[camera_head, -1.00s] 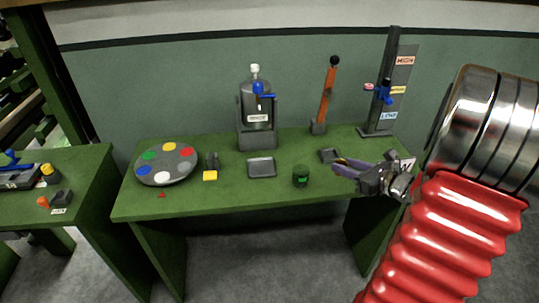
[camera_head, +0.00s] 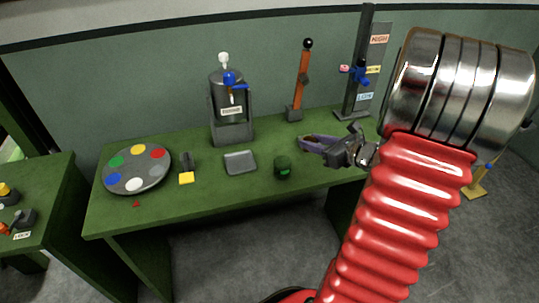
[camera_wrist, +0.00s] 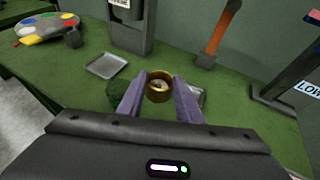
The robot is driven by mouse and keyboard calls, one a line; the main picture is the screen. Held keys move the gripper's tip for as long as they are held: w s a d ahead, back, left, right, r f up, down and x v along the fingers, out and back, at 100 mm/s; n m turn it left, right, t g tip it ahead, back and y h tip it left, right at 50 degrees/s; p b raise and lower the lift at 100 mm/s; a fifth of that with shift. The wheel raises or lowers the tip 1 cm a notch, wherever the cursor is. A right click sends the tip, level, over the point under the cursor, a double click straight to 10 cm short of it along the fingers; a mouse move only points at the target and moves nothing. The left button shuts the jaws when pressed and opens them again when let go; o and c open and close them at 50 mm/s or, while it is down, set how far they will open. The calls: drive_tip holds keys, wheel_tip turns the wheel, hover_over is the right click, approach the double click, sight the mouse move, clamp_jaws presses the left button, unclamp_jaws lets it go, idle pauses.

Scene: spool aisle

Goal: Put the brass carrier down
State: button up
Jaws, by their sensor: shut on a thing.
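The brass carrier (camera_wrist: 159,93) is a small round brass cup with a pale inside, seen in the wrist view between the two purple fingers of my gripper (camera_wrist: 159,89). My gripper is shut on it. In the head view my gripper (camera_head: 304,143) is over the right part of the green table (camera_head: 215,193), and the carrier is hard to make out there. Whether the carrier touches the table cannot be told. A small grey tray (camera_wrist: 198,95) shows partly behind the right finger in the wrist view; my gripper hides it in the head view.
A dark green canister (camera_head: 282,168) stands just left of my gripper. Further left are a grey tray (camera_head: 240,163), a yellow-ended block (camera_head: 187,178) and a colour-dotted disc (camera_head: 137,168). Behind stand a dispenser (camera_head: 231,107), an orange lever (camera_head: 302,78) and a marked post (camera_head: 358,70).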

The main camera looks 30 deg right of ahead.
drive_tip(key=shift+f, duration=2.75)
drive_tip(key=shift+f, duration=2.1)
drive_tip(key=o, duration=1.1)
drive_tip(key=shift+o, duration=0.2)
drive_tip(key=shift+s+r, duration=0.1)
drive_tip(key=shift+s, duration=0.05)
